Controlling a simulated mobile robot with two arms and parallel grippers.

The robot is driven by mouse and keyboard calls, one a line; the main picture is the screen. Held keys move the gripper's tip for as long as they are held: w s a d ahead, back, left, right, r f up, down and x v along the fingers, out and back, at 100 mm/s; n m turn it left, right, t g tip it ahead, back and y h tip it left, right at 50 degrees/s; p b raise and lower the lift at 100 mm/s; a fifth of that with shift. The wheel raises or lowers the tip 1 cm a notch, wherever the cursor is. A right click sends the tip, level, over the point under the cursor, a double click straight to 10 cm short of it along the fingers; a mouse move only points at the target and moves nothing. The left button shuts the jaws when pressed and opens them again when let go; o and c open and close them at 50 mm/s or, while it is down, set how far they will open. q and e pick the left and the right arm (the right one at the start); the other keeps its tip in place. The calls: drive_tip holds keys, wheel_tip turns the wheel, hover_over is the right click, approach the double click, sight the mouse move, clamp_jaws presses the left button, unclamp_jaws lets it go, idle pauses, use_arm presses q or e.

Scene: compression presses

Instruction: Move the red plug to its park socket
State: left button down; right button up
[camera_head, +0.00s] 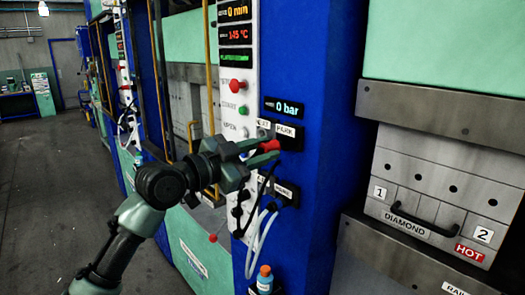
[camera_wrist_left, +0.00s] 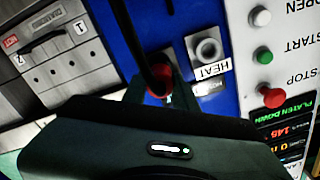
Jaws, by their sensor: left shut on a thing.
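The red plug (camera_head: 270,146) is between the fingers of my left gripper (camera_head: 262,151), which is shut on it. It also shows in the wrist view (camera_wrist_left: 156,94), partly covered by the fingers and a dark cable. The plug is in front of the black socket panel with the PARK label (camera_head: 285,130). The park socket is hidden behind the plug and gripper, and I cannot tell whether they touch. The HEAT socket (camera_wrist_left: 208,50) shows as an empty grey ring beside the gripper. My right gripper is not in view.
Red and green buttons (camera_head: 237,87) line the white control strip on the left. A capped bottle (camera_head: 264,280) stands below. The press with the DIAMOND mould (camera_head: 412,180) and HOT sign is at right.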

sight(256, 153)
use_arm(q)
drive_tip(key=shift+x, duration=1.45)
drive_tip(key=c, duration=1)
unclamp_jaws()
drive_tip(key=shift+d, duration=0.1)
drive_tip(key=shift+c, duration=0.2)
drive_tip(key=b+v, duration=0.3)
drive_tip(key=v, duration=0.5)
drive_tip(key=shift+w, duration=0.1)
